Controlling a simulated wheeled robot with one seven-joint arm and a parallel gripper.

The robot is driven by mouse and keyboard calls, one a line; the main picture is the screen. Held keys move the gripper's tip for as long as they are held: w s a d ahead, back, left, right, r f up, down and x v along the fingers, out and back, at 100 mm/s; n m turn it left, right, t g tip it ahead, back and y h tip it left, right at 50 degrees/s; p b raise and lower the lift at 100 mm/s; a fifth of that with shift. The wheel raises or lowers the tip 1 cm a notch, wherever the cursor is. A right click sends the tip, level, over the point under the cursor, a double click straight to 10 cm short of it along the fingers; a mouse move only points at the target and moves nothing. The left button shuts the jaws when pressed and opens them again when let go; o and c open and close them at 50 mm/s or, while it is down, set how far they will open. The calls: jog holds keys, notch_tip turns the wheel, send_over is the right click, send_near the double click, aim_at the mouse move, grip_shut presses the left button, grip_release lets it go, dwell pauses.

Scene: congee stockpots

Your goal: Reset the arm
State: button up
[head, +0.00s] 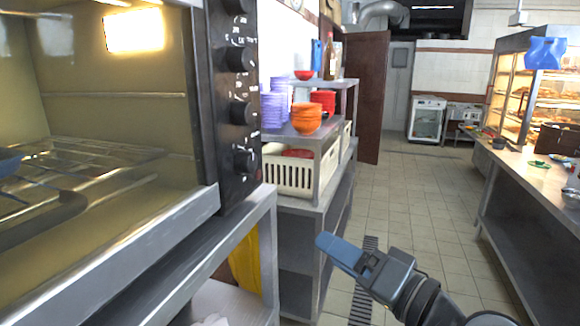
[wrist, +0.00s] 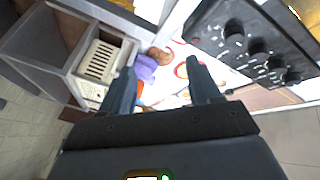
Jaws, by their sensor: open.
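My gripper (head: 345,254) is in the lower middle of the head view, raised over the aisle floor, to the right of the oven and the shelf unit. In the wrist view my gripper (wrist: 160,85) shows two dark fingers standing apart with a gap between them. Nothing is held between the fingers. My arm comes in from the lower right of the head view.
A lit oven (head: 110,110) with a knob panel (head: 238,100) fills the left. A steel shelf unit (head: 300,205) holds a cream crate (head: 288,178), orange bowls (head: 306,118) and purple stacks (head: 273,110). A counter (head: 535,190) runs along the right. The tiled aisle (head: 425,200) between is clear.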

jog(key=s+d+f+m+t+h, duration=0.1)
jog(key=s+d+f+h, duration=0.4)
jog(key=s+f, duration=0.45)
jog(key=s+d+f+m+t+h, duration=0.1)
jog(key=s+d+f+m+h, duration=0.1)
jog(key=s+d+f+h, duration=0.55)
jog(key=s+r+n, duration=0.2)
jog(key=s, duration=1)
jog(key=s+d+r+n, duration=0.1)
jog(key=s+r+n, duration=0.1)
jog(key=s, duration=1)
jog(key=shift+s+r+n+g, duration=0.2)
jog(key=shift+r+n+g, duration=0.2)
jog(key=shift+n, duration=0.2)
jog(key=shift+d+f, duration=0.1)
